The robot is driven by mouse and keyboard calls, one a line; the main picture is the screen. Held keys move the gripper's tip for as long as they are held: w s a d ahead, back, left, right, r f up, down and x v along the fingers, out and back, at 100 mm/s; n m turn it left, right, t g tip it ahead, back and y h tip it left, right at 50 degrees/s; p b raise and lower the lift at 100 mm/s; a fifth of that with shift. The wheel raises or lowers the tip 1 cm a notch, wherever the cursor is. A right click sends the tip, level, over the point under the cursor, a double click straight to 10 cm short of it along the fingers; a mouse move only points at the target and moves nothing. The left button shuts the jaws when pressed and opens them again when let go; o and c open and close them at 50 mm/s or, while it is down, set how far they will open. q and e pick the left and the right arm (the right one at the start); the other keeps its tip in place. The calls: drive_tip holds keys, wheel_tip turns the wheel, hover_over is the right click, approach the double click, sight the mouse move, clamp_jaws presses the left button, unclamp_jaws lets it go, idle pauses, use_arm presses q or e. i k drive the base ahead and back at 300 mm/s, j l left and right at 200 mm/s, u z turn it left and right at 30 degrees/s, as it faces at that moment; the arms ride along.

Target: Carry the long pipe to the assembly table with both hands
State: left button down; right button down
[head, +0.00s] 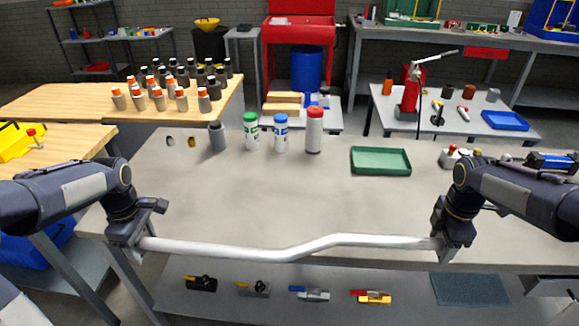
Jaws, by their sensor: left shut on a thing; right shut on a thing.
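A long silver pipe (290,252) with a bend near its middle spans the front of a grey table (215,205). My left gripper (138,240) is shut on the pipe's left end. My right gripper (442,243) is shut on its right end. In the head view the pipe overlaps the table's front edge; I cannot tell whether it touches the table. The gripper fingers partly hide both pipe ends.
A green tray (380,161), a white bottle with a red cap (314,135), green-capped (251,132) and blue-capped (281,133) bottles and a grey cylinder (217,136) stand along the table's back. Its middle is clear. Several tools lie on the lower shelf (240,305).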

sight(520, 220)
drive_tip(key=l, duration=0.9)
drive_tip(key=i+l, duration=0.1)
drive_tip(key=l, duration=0.75)
drive_tip(key=i+l, duration=0.1)
drive_tip(key=l, duration=0.35)
drive_tip(key=i+l, duration=0.1)
drive_tip(key=l, duration=0.75)
drive_tip(key=i+l, duration=0.15)
drive_tip(key=l, duration=0.25)
